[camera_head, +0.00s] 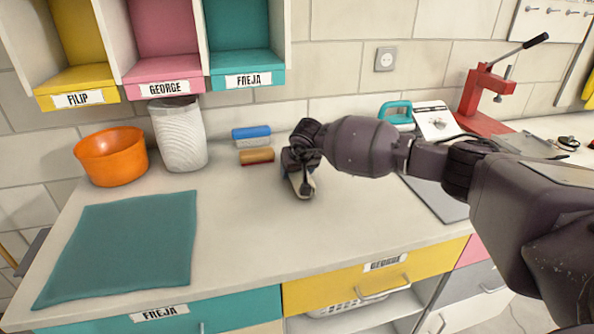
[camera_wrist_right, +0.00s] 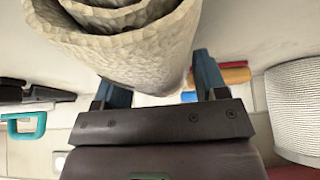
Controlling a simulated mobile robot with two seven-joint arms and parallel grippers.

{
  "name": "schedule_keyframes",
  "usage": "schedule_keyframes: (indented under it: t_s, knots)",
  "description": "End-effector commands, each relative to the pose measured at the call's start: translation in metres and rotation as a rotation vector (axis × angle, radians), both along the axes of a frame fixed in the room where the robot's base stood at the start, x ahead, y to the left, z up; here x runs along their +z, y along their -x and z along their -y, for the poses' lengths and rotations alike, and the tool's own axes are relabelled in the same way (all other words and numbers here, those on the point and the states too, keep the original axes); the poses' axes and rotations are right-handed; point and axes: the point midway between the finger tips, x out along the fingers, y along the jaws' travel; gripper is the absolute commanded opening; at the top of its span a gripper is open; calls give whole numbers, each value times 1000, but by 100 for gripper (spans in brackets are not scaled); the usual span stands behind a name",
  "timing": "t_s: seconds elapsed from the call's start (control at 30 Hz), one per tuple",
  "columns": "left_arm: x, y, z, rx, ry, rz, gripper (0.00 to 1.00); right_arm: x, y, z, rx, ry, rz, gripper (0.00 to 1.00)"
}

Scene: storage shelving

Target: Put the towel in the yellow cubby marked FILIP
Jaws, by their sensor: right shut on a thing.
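The towel is a beige, textured roll (camera_wrist_right: 125,45) in the right wrist view, where it lies between the two fingers. My right gripper (camera_head: 300,178) is shut on it, low over the middle of the counter; it also shows in the right wrist view (camera_wrist_right: 158,85). In the head view the gripper hides most of the towel, and I cannot tell whether it touches the counter. The yellow cubby marked FILIP (camera_head: 78,78) is at the upper left, well left of and above the gripper. Its visible floor is empty; its top is out of frame. My left gripper is not in view.
Pink GEORGE (camera_head: 163,70) and teal FREJA (camera_head: 243,65) cubbies adjoin it. Below stand an orange bowl (camera_head: 112,157) and a white ribbed container (camera_head: 178,135). Blue (camera_head: 251,133) and brown-red (camera_head: 257,156) items lie left of the gripper. A flat teal mat (camera_head: 125,245) covers the counter's left.

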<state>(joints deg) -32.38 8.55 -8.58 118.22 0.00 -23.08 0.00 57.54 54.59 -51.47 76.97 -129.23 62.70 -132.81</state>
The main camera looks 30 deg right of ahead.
Motion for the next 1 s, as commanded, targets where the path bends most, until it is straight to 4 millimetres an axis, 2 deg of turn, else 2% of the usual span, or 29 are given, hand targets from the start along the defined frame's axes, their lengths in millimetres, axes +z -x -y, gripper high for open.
schedule_keyframes:
  t_s: [0.43, 0.47, 0.6, 0.87, 1.0]
  knots:
    - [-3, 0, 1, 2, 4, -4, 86, -7, 0, 0, 0, 1, 2, 36]
    - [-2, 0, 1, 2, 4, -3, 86, -7, 0, 0, 0, 1, 1, 69]
    - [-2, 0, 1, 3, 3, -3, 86, -6, 0, 0, 0, 1, 2, 90]
    - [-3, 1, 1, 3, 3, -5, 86, -6, 0, 0, 0, 1, 2, 92]
    - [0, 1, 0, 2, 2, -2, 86, 1, 1, 1, -1, 0, 4, 92]
